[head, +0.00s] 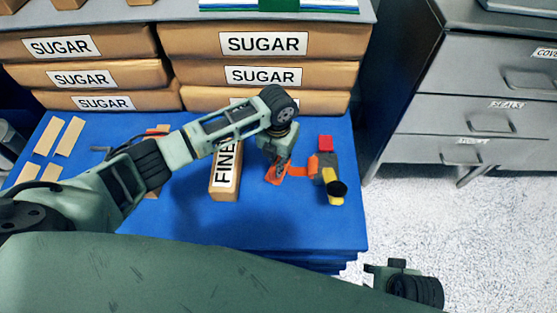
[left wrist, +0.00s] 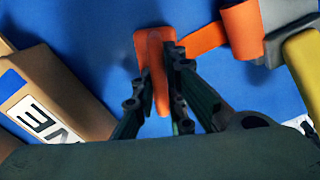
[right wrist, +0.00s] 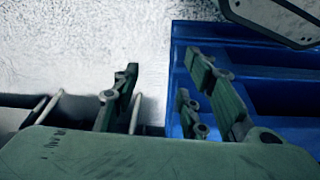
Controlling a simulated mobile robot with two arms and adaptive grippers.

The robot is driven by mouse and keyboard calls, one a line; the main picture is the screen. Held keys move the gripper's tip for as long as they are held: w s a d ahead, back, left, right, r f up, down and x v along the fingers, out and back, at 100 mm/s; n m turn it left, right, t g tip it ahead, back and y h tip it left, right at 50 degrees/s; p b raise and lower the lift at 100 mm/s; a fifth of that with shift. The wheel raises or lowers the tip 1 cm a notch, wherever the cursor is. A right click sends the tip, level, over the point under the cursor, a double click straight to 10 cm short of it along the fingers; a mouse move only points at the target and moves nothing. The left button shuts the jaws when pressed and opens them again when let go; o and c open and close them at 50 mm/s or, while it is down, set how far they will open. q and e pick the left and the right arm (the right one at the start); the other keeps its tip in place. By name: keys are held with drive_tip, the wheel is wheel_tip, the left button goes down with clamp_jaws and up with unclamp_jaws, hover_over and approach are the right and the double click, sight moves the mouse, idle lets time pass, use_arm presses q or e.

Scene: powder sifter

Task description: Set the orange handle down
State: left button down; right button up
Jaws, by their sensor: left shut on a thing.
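The orange handle (left wrist: 160,85) is pinched between the fingers of my left gripper (left wrist: 164,92) in the left wrist view. Its flat orange end (left wrist: 148,38) points away from the wrist. In the head view the handle (head: 275,178) shows low over the blue table, just right of the box marked FINE. I cannot tell whether it touches the table. Right beside it is a grey device (head: 326,173) with orange, red and yellow parts. My right gripper (right wrist: 163,90) is open and empty, past the table's front right corner in the head view.
The FINE box (head: 225,172) stands close left of the handle. Stacked SUGAR bags (head: 265,75) line the back of the blue table (head: 300,225). Light wooden strips (head: 68,136) lie at the left. A grey drawer cabinet (head: 470,120) stands right. The table's front right is clear.

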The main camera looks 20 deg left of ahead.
sight(278, 160)
use_arm(q)
drive_tip(key=c, duration=2.2)
unclamp_jaws()
drive_tip(key=shift+f, duration=0.1)
drive_tip(key=o, duration=0.4)
use_arm(e)
drive_tip(key=shift+r, duration=0.15)
use_arm(q)
drive_tip(key=shift+r, duration=0.3)
wheel_tip(278, 160, up, 12)
drive_tip(key=p, duration=0.2)
drive_tip(key=shift+f+p, duration=0.15)
drive_tip(key=shift+p, duration=0.25)
use_arm(e)
wheel_tip(278, 160, down, 10)
drive_tip(key=s, duration=0.2)
drive_tip(key=shift+s+r+g, duration=0.2)
drive_tip(key=shift+r+g, duration=0.05)
drive_tip(key=shift+g, duration=0.05)
